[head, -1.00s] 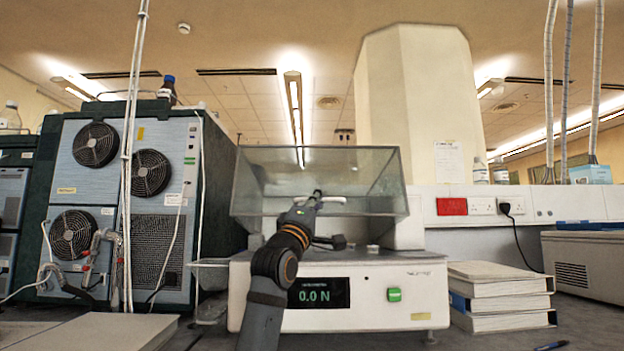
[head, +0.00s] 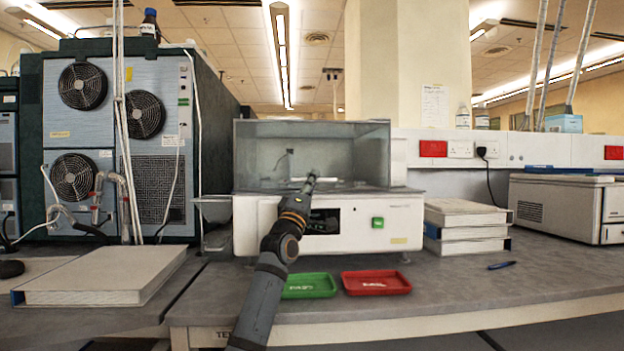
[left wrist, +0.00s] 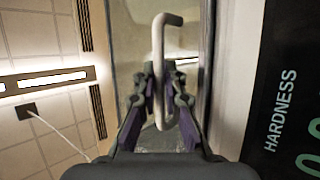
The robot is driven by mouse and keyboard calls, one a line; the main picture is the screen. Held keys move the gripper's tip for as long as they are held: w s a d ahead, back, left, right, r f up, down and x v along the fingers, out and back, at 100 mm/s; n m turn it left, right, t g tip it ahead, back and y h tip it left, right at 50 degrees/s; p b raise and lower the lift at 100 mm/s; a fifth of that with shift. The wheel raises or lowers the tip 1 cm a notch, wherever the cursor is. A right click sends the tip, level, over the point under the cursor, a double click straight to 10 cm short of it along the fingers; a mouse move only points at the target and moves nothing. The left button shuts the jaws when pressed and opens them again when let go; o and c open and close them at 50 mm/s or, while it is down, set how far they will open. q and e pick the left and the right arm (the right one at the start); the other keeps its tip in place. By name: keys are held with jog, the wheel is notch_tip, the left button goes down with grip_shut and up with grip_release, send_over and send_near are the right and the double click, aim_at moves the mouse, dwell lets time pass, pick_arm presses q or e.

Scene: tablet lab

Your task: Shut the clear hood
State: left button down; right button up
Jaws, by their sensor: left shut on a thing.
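The clear hood (head: 262,150) is a see-through box on top of the white hardness tester (head: 345,238). Its lower front edge looks level with or very near the tester's top; I cannot tell if it touches. My left gripper (head: 312,177) is at the hood's front. In the left wrist view my left gripper (left wrist: 164,88) is shut on the hood's pale bent handle (left wrist: 158,42), which passes between the fingers. The hood's clear panel (left wrist: 128,60) shows behind it. My arm hides part of the tester's display. My right gripper is not in view.
A green tray (head: 310,287) and a red tray (head: 376,283) lie on the bench in front of the tester. Stacked binders (head: 466,228) stand to its right, a fan-covered cabinet (head: 120,150) to its left. A pen (head: 502,265) lies on clear bench at right.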

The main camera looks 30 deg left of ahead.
pick_arm(q)
jog(key=shift+w+f, duration=0.25)
jog(key=shift+f, duration=0.3)
jog(key=c, duration=1.7)
grip_release()
jog(key=shift+s, duration=0.1)
jog(key=shift+r, duration=0.15)
jog(key=v, duration=1.2)
jog(key=shift+s+r, duration=0.1)
jog(key=shift+r, duration=0.05)
